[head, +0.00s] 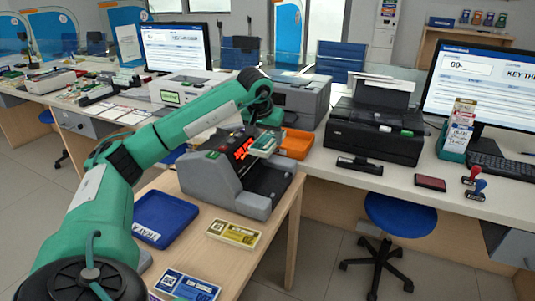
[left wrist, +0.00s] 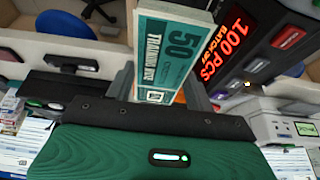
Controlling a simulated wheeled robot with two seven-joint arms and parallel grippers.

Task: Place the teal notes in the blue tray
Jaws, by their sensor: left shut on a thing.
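The teal notes (head: 263,146), a banded bundle, are held in my left gripper (head: 268,132), which is shut on them. The bundle is above the right side of the grey counting machine (head: 205,178). In the left wrist view the teal notes (left wrist: 168,60) show a large 50 and stick out from between the fingers. The blue tray (head: 165,217) lies on the wooden table left of the machine and looks empty. It is well left of and below the gripper. My right gripper is not in view.
An orange tray (head: 297,143) sits behind the machine. A black printer (head: 375,130) stands on the counter.

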